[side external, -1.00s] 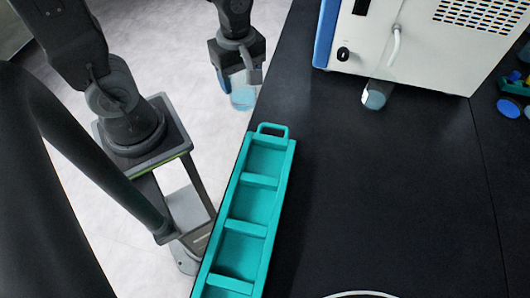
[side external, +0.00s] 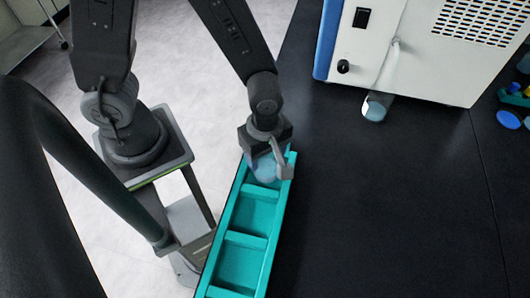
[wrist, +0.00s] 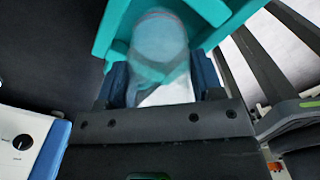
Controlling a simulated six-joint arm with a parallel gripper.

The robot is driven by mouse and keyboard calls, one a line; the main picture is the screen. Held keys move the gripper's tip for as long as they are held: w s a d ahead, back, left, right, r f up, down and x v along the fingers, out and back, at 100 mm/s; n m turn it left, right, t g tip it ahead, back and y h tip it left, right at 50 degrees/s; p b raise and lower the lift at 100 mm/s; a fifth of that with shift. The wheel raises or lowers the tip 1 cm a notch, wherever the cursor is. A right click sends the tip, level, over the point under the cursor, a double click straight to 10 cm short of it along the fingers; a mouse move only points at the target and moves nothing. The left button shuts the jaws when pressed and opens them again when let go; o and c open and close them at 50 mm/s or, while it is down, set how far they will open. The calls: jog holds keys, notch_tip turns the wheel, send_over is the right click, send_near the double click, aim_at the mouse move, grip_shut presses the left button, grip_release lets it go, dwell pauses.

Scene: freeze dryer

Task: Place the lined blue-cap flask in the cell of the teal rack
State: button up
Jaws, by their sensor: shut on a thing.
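The flask (side external: 265,169) is clear with a bluish tint, and my gripper (side external: 268,155) is shut on it. It is over the far end cell of the teal rack (side external: 246,240). In the wrist view the flask (wrist: 160,48) sits between the two jaws (wrist: 160,85), with a thin reddish line near its far rounded end. The teal rack (wrist: 108,28) shows around and behind it there. The cap is hidden by the gripper. I cannot tell how deep the flask is in the cell or whether it touches the rack.
The white freeze dryer (side external: 420,50) stands at the back right, with another flask (side external: 377,106) at its front port. Small coloured items (side external: 510,100) lie at the far right. The rack's nearer cells are empty. The black table (side external: 400,200) is clear right of the rack.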

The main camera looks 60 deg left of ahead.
jog(key=shift+f, duration=0.25)
jog(key=shift+f, duration=0.1)
jog(key=o, duration=1)
notch_tip(320, 180, up, 11)
jog(key=s+a+r+m+t, duration=0.2)
jog(key=a+r+m+t, duration=0.3)
jog(key=a+r+m, duration=0.5)
jog(key=shift+s+a+r+m+t, duration=0.35)
jog(key=shift+r+m, duration=1.1)
jog(key=shift+m, duration=2.55)
